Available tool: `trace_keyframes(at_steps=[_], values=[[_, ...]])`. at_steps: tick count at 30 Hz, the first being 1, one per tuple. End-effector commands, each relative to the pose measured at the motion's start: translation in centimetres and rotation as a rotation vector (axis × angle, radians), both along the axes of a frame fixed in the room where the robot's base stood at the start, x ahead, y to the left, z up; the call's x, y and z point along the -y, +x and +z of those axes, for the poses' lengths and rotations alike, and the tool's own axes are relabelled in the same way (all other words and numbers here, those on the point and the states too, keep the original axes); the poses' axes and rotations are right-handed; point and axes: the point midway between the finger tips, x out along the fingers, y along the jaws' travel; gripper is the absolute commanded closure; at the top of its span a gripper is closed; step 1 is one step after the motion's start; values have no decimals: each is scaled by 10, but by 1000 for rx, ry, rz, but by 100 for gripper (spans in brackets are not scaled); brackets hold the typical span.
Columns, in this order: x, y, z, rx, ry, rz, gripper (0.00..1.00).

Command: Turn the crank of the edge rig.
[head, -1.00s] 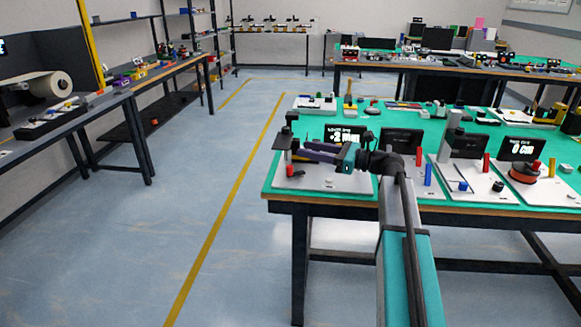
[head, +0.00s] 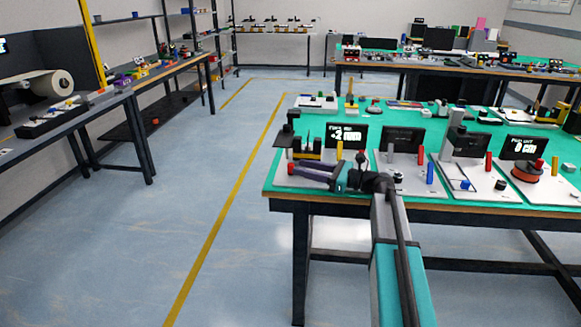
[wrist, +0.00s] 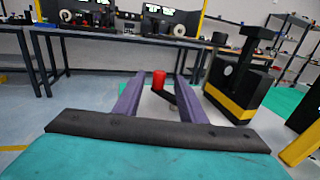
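The edge rig's white base (head: 318,184) sits at the left front corner of the green table, with a dark display (head: 346,137) behind it reading about +2 mm. Its crank has a red upright knob (head: 291,168), also visible in the wrist view (wrist: 159,80), on a short black arm (wrist: 165,96). My gripper (head: 304,169) is low over the base, pointing left at the knob. In the wrist view, its purple fingers (wrist: 160,85) are open, with the red knob in the gap near the tips. No contact with either finger is visible.
A black and yellow block (wrist: 238,88) with a tall black post stands close to the right finger. Other rigs with a blue post (head: 430,173) and an orange disc (head: 540,170) stand to the right. Open floor (head: 180,190) lies left of the table.

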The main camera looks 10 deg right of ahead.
Motion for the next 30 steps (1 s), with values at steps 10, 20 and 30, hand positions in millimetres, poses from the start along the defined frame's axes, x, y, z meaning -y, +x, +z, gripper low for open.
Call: trace_keyframes(at_steps=[10,20,30], values=[[-36,24,0,0,0,0,63],[-44,29,1,0,0,-2,63],[-43,29,0,0,0,-3,95]])
